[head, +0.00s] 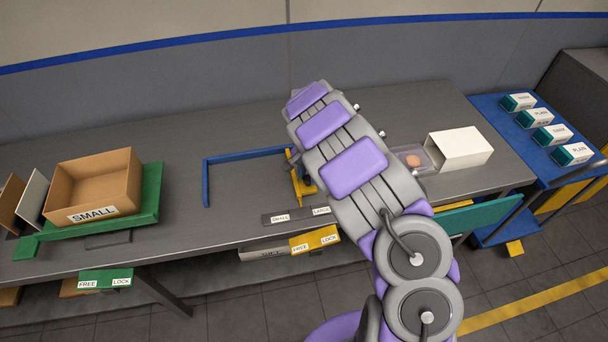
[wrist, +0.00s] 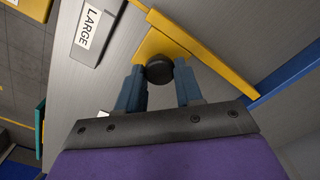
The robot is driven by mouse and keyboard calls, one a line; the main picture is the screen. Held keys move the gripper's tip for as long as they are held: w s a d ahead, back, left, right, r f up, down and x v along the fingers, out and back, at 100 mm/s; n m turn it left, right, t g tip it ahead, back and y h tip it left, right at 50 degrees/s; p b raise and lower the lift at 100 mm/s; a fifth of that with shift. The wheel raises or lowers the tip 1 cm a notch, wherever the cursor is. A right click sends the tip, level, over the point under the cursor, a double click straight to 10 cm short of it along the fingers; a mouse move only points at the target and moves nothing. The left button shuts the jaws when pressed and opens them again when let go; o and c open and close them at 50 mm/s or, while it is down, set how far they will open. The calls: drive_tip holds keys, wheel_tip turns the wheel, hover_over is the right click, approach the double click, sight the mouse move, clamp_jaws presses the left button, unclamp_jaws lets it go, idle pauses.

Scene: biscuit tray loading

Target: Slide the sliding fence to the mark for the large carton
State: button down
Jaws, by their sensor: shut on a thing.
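The sliding fence (wrist: 208,53) is a yellow bar with a yellow plate and a round black knob (wrist: 159,70). In the head view the yellow fence (head: 299,179) is partly hidden behind my arm. My gripper (wrist: 159,76) is shut on the knob, one blue-grey finger on each side. A dark strip on the table carries the SMALL mark (head: 280,218) and the LARGE mark (head: 321,210). The LARGE mark (wrist: 89,28) also shows in the wrist view, near the fence's upper-left end. I cannot tell whether the fence lines up with it.
A blue fixed rail (head: 247,155) stands behind the fence. A yellow FREE/LOCK plate (head: 314,239) is on the table's front edge. An open SMALL carton (head: 95,188) sits on a green base at left. A white carton (head: 459,148) lies at right.

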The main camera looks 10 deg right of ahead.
drive_tip(key=d, duration=0.3)
drive_tip(key=shift+d+p, duration=0.1)
drive_tip(key=shift+p, duration=0.25)
drive_tip(key=c, duration=1.1)
unclamp_jaws()
drive_tip(key=shift+c, duration=0.2)
drive_tip(key=o, duration=0.4)
drive_tip(key=shift+r, duration=0.1)
drive_tip(key=shift+r, duration=0.25)
wheel_tip(320, 180, up, 17)
drive_tip(key=p, duration=0.3)
drive_tip(key=shift+f, duration=0.2)
